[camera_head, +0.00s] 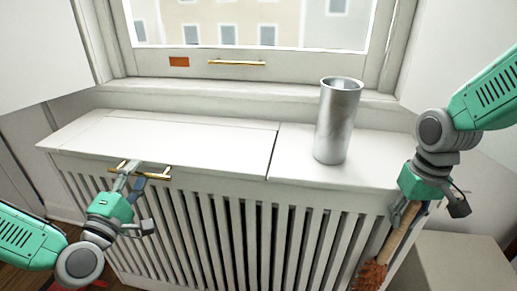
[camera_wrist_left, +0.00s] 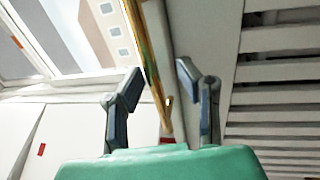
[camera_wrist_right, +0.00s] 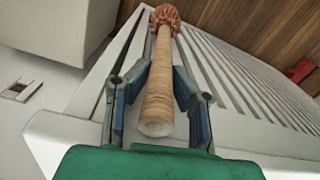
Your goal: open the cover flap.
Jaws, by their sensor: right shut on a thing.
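The white cover flap (camera_head: 165,142) is the left panel on top of the slatted radiator cover and lies flat. A brass handle (camera_head: 158,175) is at its front edge. My left gripper (camera_head: 127,168) is at this handle. In the left wrist view its fingers (camera_wrist_left: 160,85) stand apart on either side of the brass bar (camera_wrist_left: 155,70), with gaps visible. My right gripper (camera_head: 403,212) is shut on the wooden handle of a brush (camera_head: 400,238) with a reddish-brown head, held head down in front of the cover's right end. The brush also shows in the right wrist view (camera_wrist_right: 160,85).
A silver metal cylinder (camera_head: 338,120) stands upright on the right top panel (camera_head: 295,170), beside the flap's seam. A window (camera_head: 250,25) with a brass handle is behind. A pale box-like surface (camera_head: 465,262) is at the lower right.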

